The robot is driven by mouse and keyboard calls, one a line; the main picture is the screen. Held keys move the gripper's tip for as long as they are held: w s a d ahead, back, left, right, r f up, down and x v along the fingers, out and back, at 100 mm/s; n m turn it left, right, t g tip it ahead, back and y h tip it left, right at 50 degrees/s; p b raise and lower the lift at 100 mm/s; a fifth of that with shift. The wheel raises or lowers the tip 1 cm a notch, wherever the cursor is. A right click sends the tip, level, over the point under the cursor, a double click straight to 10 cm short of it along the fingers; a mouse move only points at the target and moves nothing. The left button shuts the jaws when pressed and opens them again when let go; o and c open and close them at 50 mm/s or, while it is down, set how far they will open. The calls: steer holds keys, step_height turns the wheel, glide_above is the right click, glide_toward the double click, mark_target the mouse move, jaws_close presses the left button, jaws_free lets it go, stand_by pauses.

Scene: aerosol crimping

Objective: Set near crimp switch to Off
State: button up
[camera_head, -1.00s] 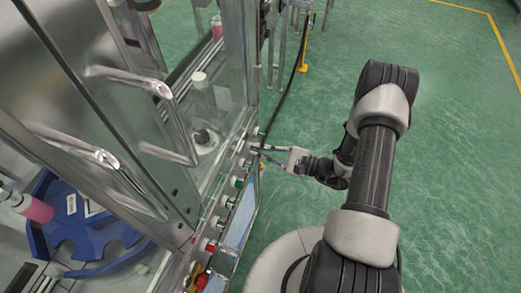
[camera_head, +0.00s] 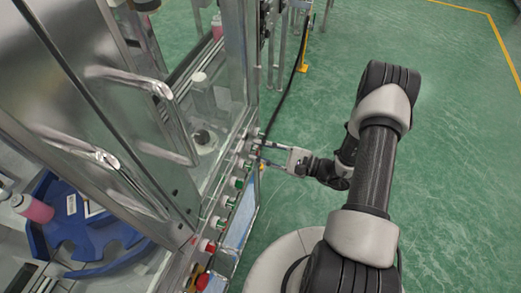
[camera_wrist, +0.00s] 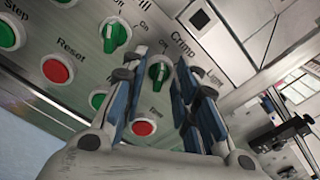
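The near crimp switch (camera_wrist: 160,72) is a green rotary knob with a pale ridge, below the "Crimp" label in the wrist view. Its ridge points roughly up in that picture; I cannot read for sure which position it marks. My gripper (camera_wrist: 158,84) is open, with blue-padded fingers on the left and right of the knob. The knob shows in the gap, with no clear contact. In the head view my gripper (camera_head: 262,153) is at the front control panel, and its fingertips hide the knob there.
Left of the crimp switch are another green knob (camera_wrist: 114,35) and the red Reset button (camera_wrist: 57,70). A red button (camera_wrist: 144,128) sits just below the crimp switch, close to the fingers. Steel door handles (camera_head: 135,85) jut out at left. Green floor (camera_head: 460,150) is clear at right.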

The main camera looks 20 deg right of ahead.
steer(key=v, duration=1.1)
steer(key=shift+s+d, duration=0.2)
steer(key=shift+d, duration=0.15)
steer(key=shift+r, duration=0.1)
steer(key=s+a+r+n+g+h, duration=0.2)
steer(key=s+a+r+n+g, duration=0.1)
steer(key=a+r+n+g, duration=0.4)
steer(key=s+a+r+n+g+h, duration=0.25)
steer(key=r+n+g, duration=0.2)
steer(key=r, duration=0.35)
steer(key=s+r+n+t+h, duration=0.5)
steer(key=s+r+n+h, duration=0.2)
steer(key=r+h, duration=0.3)
steer(key=shift+v, duration=1.5)
steer(key=shift+s+f+n+t, duration=0.1)
steer(key=shift+s+n+t, duration=0.1)
steer(key=shift+n+t, duration=0.05)
